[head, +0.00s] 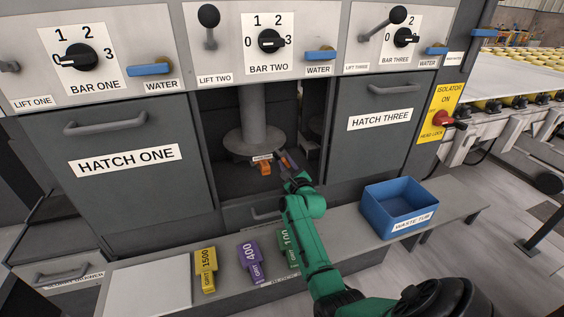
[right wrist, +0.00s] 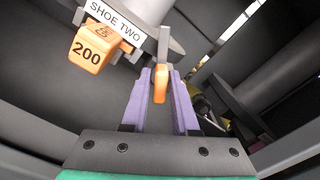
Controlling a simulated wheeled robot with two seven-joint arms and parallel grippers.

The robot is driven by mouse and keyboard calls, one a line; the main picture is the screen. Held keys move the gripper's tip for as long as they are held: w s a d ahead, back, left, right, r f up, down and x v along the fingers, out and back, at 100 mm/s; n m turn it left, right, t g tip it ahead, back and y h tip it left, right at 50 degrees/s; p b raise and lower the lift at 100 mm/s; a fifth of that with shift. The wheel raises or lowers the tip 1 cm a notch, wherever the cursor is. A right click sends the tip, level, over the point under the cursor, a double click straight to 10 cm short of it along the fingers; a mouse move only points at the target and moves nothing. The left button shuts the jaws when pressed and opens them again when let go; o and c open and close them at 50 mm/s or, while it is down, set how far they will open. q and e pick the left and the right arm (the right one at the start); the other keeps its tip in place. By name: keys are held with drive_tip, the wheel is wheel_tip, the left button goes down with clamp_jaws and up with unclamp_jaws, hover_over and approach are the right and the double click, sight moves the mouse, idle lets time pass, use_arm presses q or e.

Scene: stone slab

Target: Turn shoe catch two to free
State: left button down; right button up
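Shoe two's label plate (right wrist: 116,22) is at upper left in the right wrist view. An orange block marked 200 (right wrist: 88,52) hangs below it, and it also shows in the head view (head: 264,168) under the column in the open bay two. A grey lever with an orange tip (right wrist: 160,85), which looks like the shoe catch, points down beside the label. My right gripper (right wrist: 161,82) has its purple fingers on either side of this tip. I cannot tell whether they press on it. In the head view, my right gripper (head: 288,161) reaches into the bay from the front. My left gripper is out of view.
Hatch one (head: 125,160) and hatch three (head: 380,118) are closed on both sides of the bay. A bench (head: 150,285) in front carries yellow (head: 205,270), purple (head: 250,262) and green (head: 288,248) grit blocks and a blue waste tub (head: 400,208). Bay walls are close around my right gripper.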

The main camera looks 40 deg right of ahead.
sight(287, 164)
drive_tip(key=shift+o, duration=0.5)
drive_tip(key=shift+s+a+r+p, duration=0.1)
drive_tip(key=shift+s+p, duration=0.1)
drive_tip(key=shift+p, duration=0.2)
drive_tip(key=p+v, duration=0.2)
drive_tip(key=v, duration=0.1)
drive_tip(key=shift+s+p, duration=0.3)
drive_tip(key=shift+p, duration=0.1)
drive_tip(key=shift+p+v, duration=0.6)
drive_tip(key=shift+v, duration=0.35)
drive_tip(key=shift+s+a, duration=0.2)
drive_tip(key=shift+s, duration=0.2)
drive_tip(key=v, duration=1.3)
drive_tip(key=shift+s+a+b, duration=0.15)
drive_tip(key=shift+s+b, duration=0.2)
drive_tip(key=shift+b, duration=0.05)
